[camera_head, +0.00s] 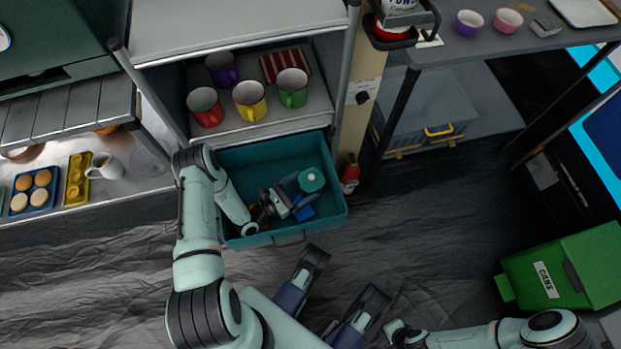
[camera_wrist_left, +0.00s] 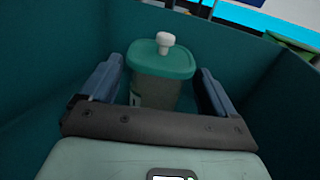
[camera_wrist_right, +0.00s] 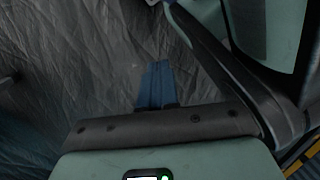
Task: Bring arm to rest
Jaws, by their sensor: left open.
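My left arm reaches down into a teal bin (camera_head: 245,160) on the floor. My left gripper (camera_head: 301,196) is inside the bin with its blue fingers spread. A container with a teal lid and white knob (camera_head: 312,179) stands in the bin by the fingertips. In the left wrist view the container (camera_wrist_left: 163,62) appears between the open fingers (camera_wrist_left: 160,88), with gaps showing on both sides. My right arm is low at the right of the head view. In the right wrist view my right gripper (camera_wrist_right: 156,85) has its blue fingers together, with nothing seen between them.
A shelf above the bin holds red (camera_head: 205,107), yellow (camera_head: 249,101), green (camera_head: 292,88) and purple (camera_head: 221,69) mugs. A red bottle (camera_head: 349,174) stands right of the bin. A green CANS bin (camera_head: 590,262) is at the right. Dark floor (camera_head: 440,220) between the bins is clear.

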